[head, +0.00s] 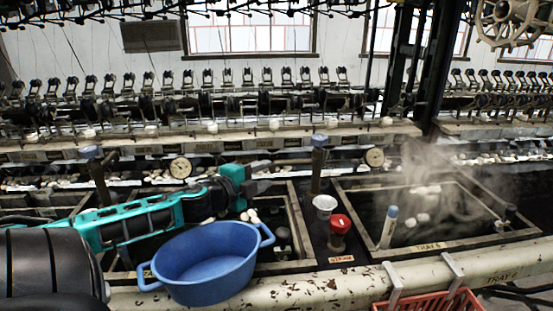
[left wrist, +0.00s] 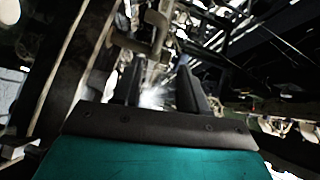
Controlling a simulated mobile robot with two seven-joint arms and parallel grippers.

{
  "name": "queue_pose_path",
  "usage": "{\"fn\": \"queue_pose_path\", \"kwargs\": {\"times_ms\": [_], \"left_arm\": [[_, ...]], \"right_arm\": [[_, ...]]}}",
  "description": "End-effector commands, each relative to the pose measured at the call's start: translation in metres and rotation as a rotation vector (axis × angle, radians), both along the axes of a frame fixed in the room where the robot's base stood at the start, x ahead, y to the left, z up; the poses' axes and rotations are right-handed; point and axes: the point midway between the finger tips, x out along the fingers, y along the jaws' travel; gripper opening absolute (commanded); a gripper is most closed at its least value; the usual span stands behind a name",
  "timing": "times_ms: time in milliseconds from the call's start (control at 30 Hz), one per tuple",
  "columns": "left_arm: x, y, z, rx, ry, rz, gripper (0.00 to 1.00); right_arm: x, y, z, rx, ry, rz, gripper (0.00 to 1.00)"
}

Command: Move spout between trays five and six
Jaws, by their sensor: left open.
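My left gripper (head: 262,187) reaches in from the left over the basin left of the steam valve. In the left wrist view its two dark fingers (left wrist: 160,88) stand apart with nothing between them. A dark upright pipe with a grey-blue knob (head: 318,165), possibly the spout, stands just right of the gripper, apart from it. A brownish bent fitting (left wrist: 150,35) shows beyond the fingers in the left wrist view; I cannot tell if it is the spout. A tray label (head: 428,246) sits on the right basin's front edge, and TRAY 6 (head: 500,278) is marked on the front rail. My right gripper is out of view.
A blue tub (head: 205,262) stands in front below my left arm. A white cup (head: 325,203), a red-topped steam valve (head: 339,226) and a blue-capped cylinder (head: 389,228) stand between and in the basins. Steam (head: 430,175) rises over the right basin. A red crate (head: 430,303) is at the front.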

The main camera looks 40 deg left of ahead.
Motion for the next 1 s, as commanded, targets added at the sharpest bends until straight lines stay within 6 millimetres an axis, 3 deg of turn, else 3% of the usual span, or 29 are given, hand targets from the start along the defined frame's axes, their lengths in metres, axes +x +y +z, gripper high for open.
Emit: {"fn": "queue_pose_path", "kwargs": {"times_ms": [233, 1000], "left_arm": [[0.010, 0.000, -0.003, 0.004, 0.001, -0.001, 0.43], [0.081, 0.009, -0.011, 0.001, 0.000, 0.003, 0.43]], "right_arm": [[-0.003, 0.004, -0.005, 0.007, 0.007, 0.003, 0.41], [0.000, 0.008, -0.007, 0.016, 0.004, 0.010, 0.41]]}}
